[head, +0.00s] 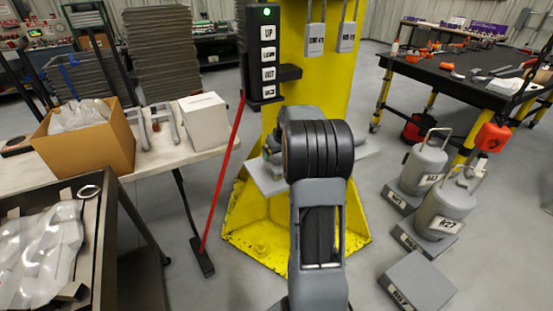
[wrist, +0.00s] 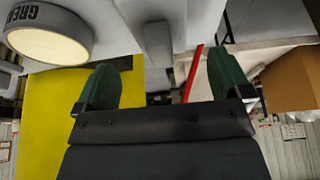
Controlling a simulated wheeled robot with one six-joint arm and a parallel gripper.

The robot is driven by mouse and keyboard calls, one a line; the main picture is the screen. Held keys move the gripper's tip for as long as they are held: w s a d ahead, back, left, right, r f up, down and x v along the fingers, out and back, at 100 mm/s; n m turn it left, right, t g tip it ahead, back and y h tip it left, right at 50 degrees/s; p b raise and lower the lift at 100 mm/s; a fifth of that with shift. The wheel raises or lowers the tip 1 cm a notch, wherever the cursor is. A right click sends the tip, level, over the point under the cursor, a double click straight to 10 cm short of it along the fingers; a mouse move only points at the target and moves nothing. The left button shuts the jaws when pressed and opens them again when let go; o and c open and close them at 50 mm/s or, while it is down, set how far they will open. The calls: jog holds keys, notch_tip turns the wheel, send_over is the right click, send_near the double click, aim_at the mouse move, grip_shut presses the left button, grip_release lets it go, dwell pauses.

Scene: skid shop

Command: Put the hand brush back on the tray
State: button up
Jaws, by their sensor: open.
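My gripper (wrist: 160,88) is open, with its two green fingers apart in the wrist view. A pale grey object (wrist: 157,45) with a narrower end shows between and beyond the fingers; I cannot tell whether it is the hand brush or whether it touches them. A round grease tin (wrist: 48,42) is close by at the upper left, near a pale grey surface. In the head view, the pale tray (head: 267,181) is at the yellow column, partly hidden behind my arm, with small items on it. I cannot clearly pick out the hand brush.
The yellow column (head: 290,60) stands straight ahead. A red-handled broom (head: 222,180) leans beside it at the left. A table (head: 165,150) with a cardboard box (head: 85,140) is at the left. Grey weights (head: 423,168) stand on the floor at the right, before a black workbench (head: 450,75).

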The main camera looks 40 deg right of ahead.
jog(key=v, duration=0.6)
jog(key=s+a+r+n, duration=0.1)
jog(key=s+a, duration=0.2)
jog(key=a, duration=0.5)
jog(key=s+a+r, duration=0.2)
jog(key=s+a, duration=0.1)
jog(key=a, duration=0.4)
jog(key=s+a+f, duration=0.2)
jog(key=s+a, duration=0.3)
jog(key=s, duration=0.2)
jog(key=s+a+f+g, duration=0.1)
jog(key=s+a+f, duration=0.1)
jog(key=s+a, duration=0.4)
jog(key=shift+s+a+f+n+y, duration=0.3)
jog(key=shift+s+n+y, duration=0.1)
jog(key=shift+s, duration=0.45)
jog(key=shift+r+p, duration=0.4)
jog(key=shift+r, duration=0.25)
jog(key=shift+c, duration=0.4)
